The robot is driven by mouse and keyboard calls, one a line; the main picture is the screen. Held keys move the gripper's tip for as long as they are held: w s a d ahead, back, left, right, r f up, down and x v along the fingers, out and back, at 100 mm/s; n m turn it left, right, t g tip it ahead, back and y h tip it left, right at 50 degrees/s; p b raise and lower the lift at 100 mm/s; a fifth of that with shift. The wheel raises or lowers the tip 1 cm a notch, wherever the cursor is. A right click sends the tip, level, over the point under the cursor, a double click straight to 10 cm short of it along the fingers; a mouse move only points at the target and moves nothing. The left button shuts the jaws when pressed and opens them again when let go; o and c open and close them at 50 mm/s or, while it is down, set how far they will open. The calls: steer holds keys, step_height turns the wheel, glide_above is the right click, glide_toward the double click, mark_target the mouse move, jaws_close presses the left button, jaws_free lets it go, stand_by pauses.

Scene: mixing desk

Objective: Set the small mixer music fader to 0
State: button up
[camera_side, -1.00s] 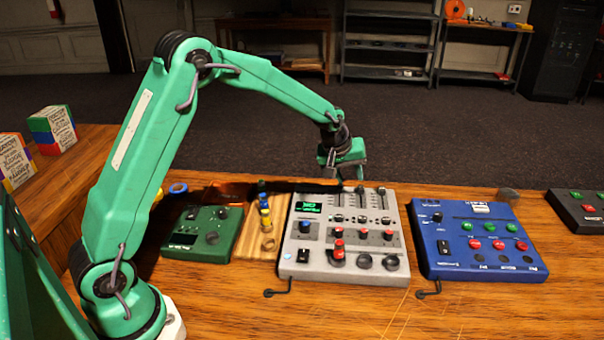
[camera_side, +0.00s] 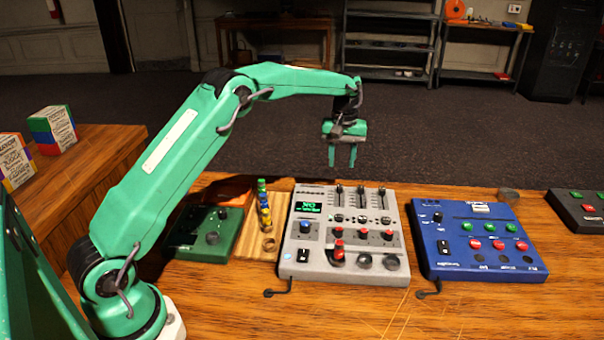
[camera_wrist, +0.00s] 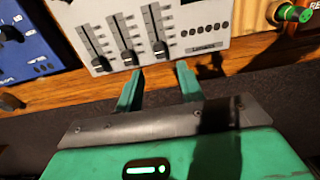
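The small grey mixer (camera_side: 314,262) lies on the desk in front of my arm. Three slide faders (camera_side: 360,200) run along its far part. In the wrist view their dark caps (camera_wrist: 128,57) all sit near the far-edge end of their slots. I cannot read which one is the music fader. The mixer's small green display (camera_side: 307,207) shows text that looks like "OK". My gripper (camera_side: 342,164) hangs in the air above and beyond the mixer's far edge. Its two fingers are apart with nothing between them, also in the wrist view (camera_wrist: 158,74). It touches nothing.
A green box with knobs (camera_side: 205,235) and a wooden board (camera_side: 252,245) with coloured pegs stand left of the mixer. A blue panel (camera_side: 470,262) with red and green buttons stands to its right. A dark panel (camera_side: 578,212) is at the far right. The air around my gripper is free.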

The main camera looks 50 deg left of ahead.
mark_target(340, 186)
steer(key=shift+f, duration=0.1)
steer(key=shift+f, duration=3.8)
steer(key=shift+c, duration=0.5)
jaws_close()
